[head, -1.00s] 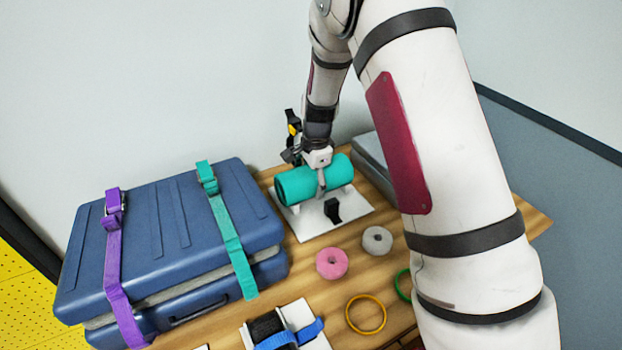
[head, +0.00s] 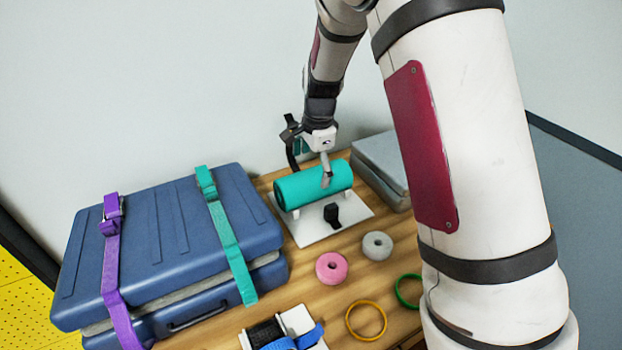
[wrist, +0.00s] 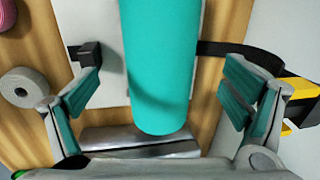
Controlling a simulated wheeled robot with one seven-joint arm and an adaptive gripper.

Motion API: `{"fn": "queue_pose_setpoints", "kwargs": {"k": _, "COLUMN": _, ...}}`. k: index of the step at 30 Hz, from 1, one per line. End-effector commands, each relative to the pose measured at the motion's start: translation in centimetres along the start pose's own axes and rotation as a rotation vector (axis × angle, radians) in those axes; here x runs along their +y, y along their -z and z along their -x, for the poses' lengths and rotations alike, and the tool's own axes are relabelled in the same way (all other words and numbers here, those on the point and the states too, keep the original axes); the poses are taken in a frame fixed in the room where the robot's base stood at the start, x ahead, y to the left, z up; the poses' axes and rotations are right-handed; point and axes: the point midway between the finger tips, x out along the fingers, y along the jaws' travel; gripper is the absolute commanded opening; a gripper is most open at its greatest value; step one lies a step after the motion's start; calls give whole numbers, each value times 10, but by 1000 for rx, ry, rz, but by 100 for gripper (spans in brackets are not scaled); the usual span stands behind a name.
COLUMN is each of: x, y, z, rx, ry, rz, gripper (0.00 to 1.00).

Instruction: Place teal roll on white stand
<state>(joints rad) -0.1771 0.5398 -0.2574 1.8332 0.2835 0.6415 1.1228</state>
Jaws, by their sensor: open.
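The teal roll (head: 313,185) lies on its side on the white stand (head: 352,213), resting on the stand's raised supports above its flat base. The roll also shows in the wrist view (wrist: 160,60), running up the middle of the picture. My gripper (head: 326,172) is above the right part of the roll. In the wrist view my gripper (wrist: 165,108) is open, with one finger on each side of the roll and visible gaps between. A black strap with a buckle (head: 332,214) lies across the stand's base, and part of it is hidden under the roll.
A blue suitcase (head: 165,240) with purple and teal straps stands left of the stand. A grey case (head: 380,165) is close on the right. Pink (head: 332,268) and grey (head: 377,245) tape rolls and yellow (head: 366,320) and green (head: 408,291) rings lie in front.

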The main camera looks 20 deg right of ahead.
Motion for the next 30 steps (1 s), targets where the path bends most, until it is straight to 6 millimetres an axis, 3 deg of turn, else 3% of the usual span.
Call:
{"fn": "queue_pose_setpoints", "kwargs": {"k": 6, "x": -1, "y": 0, "z": 36, "rx": 0, "ry": 3, "rz": 0, "gripper": 93}}
{"fn": "queue_pose_setpoints", "kwargs": {"k": 18, "x": 6, "y": -2, "z": 64, "rx": -7, "ry": 11, "rz": 33, "gripper": 93}}
{"fn": "queue_pose_setpoints", "kwargs": {"k": 23, "x": 29, "y": -9, "z": 104, "rx": -23, "ry": 41, "rz": 166, "gripper": 93}}
{"fn": "queue_pose_setpoints", "kwargs": {"k": 30, "x": 84, "y": -25, "z": 169, "rx": -25, "ry": 100, "rz": 447, "gripper": 93}}
